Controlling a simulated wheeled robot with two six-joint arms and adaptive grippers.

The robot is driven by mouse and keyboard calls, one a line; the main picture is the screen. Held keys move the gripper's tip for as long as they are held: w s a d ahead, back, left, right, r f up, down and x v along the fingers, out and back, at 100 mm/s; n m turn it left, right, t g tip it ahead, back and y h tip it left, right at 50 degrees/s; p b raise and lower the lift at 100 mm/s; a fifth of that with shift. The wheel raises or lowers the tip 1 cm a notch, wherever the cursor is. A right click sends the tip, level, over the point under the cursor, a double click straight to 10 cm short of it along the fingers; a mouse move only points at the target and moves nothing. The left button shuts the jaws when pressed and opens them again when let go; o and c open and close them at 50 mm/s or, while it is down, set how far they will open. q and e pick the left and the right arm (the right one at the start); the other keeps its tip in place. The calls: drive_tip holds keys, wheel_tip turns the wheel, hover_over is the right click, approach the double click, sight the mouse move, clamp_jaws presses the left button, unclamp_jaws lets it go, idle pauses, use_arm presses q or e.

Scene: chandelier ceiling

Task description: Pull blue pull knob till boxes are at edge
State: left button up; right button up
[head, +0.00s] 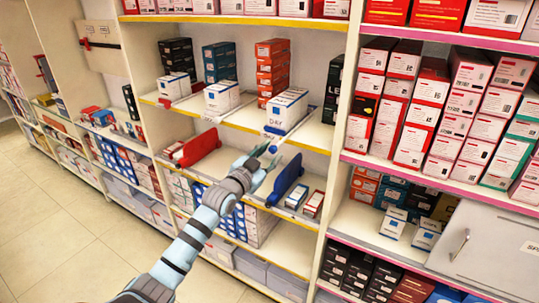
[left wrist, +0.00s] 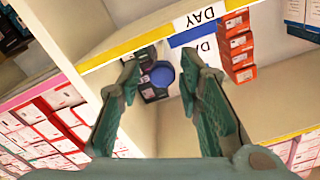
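The blue pull knob (head: 273,148) shows in the head view below the shelf edge, under white boxes (head: 287,108) marked DAY. In the left wrist view the round blue knob (left wrist: 162,75) shows between and beyond my fingertips. My left gripper (head: 269,160) is open, its fingers spread around the line to the knob. I cannot tell whether a finger touches it. In the left wrist view my left gripper (left wrist: 160,62) shows nothing clamped. The DAY boxes (left wrist: 205,20) appear upside down there, above a blue strip (left wrist: 195,33). My right gripper is out of view.
A blue divider (head: 287,180) and a red divider (head: 197,147) stand on the lower shelf near my left gripper. An upright panel (head: 337,130) separates this bay from red boxes (head: 430,110) at right. The aisle floor (head: 60,230) is clear.

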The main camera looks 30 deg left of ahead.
use_arm(q)
drive_tip(key=shift+s+a+r, duration=0.1)
drive_tip(key=shift+s+r, duration=0.1)
drive_tip(key=shift+s, duration=0.6)
drive_tip(key=s, duration=1.1)
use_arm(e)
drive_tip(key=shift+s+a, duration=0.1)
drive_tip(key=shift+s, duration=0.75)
use_arm(q)
drive_tip(key=shift+d, duration=0.2)
